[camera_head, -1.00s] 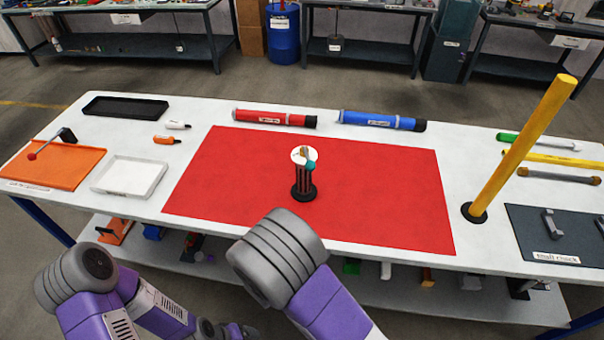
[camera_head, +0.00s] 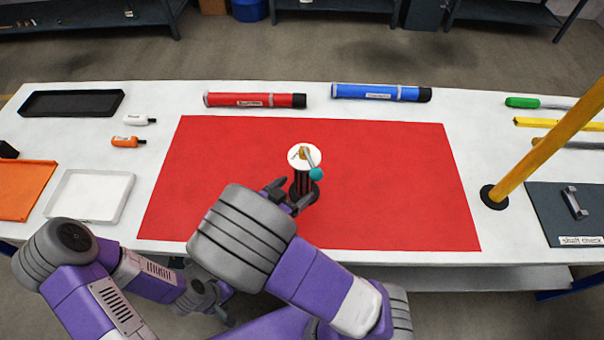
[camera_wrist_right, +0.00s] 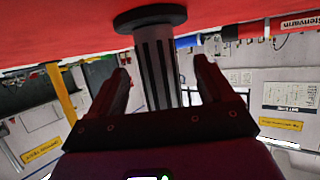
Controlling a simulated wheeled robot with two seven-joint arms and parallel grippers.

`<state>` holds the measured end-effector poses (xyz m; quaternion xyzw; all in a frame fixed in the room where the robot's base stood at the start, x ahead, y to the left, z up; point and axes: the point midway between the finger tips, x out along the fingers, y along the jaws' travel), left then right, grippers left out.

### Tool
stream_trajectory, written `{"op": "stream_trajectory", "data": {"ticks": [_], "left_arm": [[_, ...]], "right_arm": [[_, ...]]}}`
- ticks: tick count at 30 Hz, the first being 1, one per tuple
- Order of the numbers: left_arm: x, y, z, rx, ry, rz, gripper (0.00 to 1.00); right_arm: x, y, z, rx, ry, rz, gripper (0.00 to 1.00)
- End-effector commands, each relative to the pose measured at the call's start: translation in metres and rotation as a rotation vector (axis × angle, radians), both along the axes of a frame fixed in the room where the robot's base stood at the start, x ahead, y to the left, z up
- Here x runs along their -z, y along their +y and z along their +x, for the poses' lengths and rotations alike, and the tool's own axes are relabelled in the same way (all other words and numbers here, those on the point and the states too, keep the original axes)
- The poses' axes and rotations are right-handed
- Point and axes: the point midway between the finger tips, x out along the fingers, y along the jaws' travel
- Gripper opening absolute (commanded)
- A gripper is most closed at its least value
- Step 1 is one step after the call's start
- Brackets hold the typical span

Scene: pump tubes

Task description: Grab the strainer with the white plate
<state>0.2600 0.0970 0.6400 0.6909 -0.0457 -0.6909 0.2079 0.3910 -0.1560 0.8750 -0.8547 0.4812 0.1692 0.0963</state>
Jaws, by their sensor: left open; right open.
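The strainer (camera_head: 301,184) stands upright on the red mat (camera_head: 400,180), with a dark slatted body, a black round base and a white plate (camera_head: 304,157) on top. In the right wrist view, which is upside down, the strainer's body (camera_wrist_right: 156,70) shows between the two spread fingers (camera_wrist_right: 162,68), not gripped. The plate is out of that view. My left gripper (camera_head: 222,312) is low, in front of the table, partly hidden, and empty.
A red tube (camera_head: 255,100) and a blue tube (camera_head: 380,92) lie behind the mat. A slanted yellow post (camera_head: 548,145) stands at the right. A white tray (camera_head: 90,195) and small bottles lie at the left. The mat around the strainer is clear.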

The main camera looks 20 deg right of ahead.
Motion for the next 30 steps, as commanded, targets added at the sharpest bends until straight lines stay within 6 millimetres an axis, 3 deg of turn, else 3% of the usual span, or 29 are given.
{"op": "stream_trajectory", "data": {"ticks": [9,18,30], "left_arm": [[0.025,0.000,0.000,0.000,-0.001,0.000,0.86],[0.025,0.000,0.001,0.000,-0.001,0.000,0.86],[0.025,0.000,0.001,0.000,-0.001,0.000,0.86]], "right_arm": [[0.017,-0.038,0.018,0.003,0.001,0.001,0.81],[0.016,-0.042,0.021,0.000,0.001,0.000,0.81],[0.017,-0.042,0.021,0.000,0.001,0.000,0.22]]}}
